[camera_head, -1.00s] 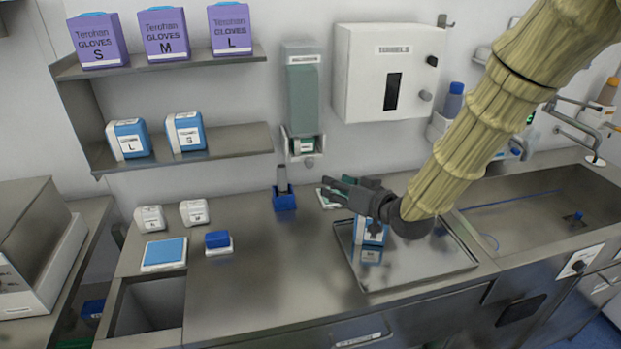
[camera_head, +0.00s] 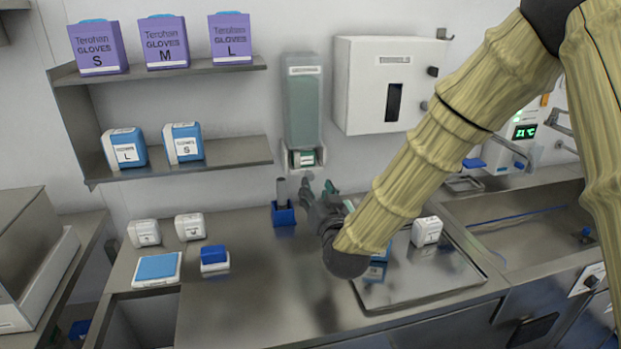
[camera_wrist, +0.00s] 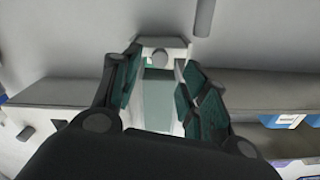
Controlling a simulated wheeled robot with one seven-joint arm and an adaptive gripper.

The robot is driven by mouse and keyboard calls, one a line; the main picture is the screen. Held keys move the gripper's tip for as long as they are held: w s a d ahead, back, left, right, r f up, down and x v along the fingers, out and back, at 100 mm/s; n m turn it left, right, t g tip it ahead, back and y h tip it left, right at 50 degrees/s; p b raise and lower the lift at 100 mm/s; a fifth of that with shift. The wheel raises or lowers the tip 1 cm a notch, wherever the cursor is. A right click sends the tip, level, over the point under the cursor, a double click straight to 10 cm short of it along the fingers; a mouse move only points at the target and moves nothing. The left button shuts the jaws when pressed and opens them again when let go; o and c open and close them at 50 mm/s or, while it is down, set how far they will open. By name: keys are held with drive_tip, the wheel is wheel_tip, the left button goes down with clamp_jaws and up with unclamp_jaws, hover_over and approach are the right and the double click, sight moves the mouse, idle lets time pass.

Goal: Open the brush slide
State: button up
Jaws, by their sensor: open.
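The brush dispenser (camera_head: 303,105), a tall greenish-grey unit, hangs on the back wall between the shelves and the white towel box. At its bottom is a white slide part (camera_head: 304,157) with a small round knob. My gripper (camera_head: 318,188) is just below it, its fingers pointing up toward the wall. In the wrist view, which looks upside down, my open gripper (camera_wrist: 160,64) has one finger on each side of the dispenser. The white slide part (camera_wrist: 172,48) and its knob (camera_wrist: 159,58) show between the fingertips. I cannot tell whether the fingers touch it.
A blue holder (camera_head: 284,214) with a grey stick stands left of my gripper. A metal tray (camera_head: 440,272) with boxes lies below my arm. The towel box (camera_head: 362,85) is right of the dispenser, and a shelf (camera_head: 225,152) is left.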

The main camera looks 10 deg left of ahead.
sight(310, 179)
drive_tip(key=p+x, duration=0.1)
drive_tip(key=x, duration=0.5)
drive_tip(key=shift+w, duration=0.25)
clamp_jaws()
drive_tip(key=shift+s+a, duration=0.1)
